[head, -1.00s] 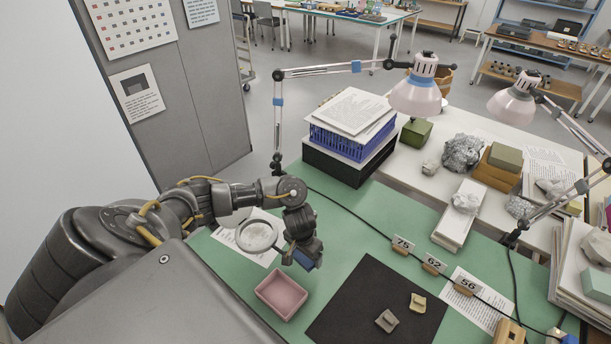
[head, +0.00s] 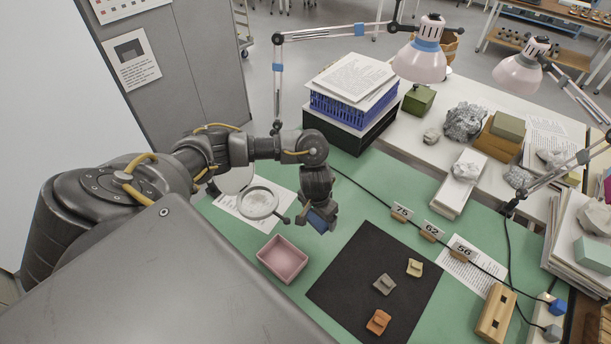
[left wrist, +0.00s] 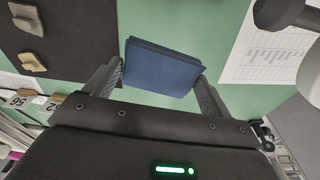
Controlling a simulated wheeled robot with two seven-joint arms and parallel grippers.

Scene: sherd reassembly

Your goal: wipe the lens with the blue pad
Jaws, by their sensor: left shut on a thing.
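My left gripper (head: 319,215) is shut on the blue pad (head: 320,222) and holds it over the green mat, right of the lens. In the left wrist view the pad (left wrist: 162,69) sits between the two fingers. The round lens (head: 259,202), in a pale ring on a stand, is left of the gripper, over a printed sheet. The pad and the lens are apart. At the right of the left wrist view, a grey rounded part is cut off by the edge. My right gripper is not in view.
A pink tray (head: 283,259) stands in front of the lens. A black mat (head: 350,287) with three sherds lies to the right. Number tags and a cable cross the green mat (head: 365,190). Stacked crates (head: 350,112) and a lamp (head: 420,62) stand behind the gripper.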

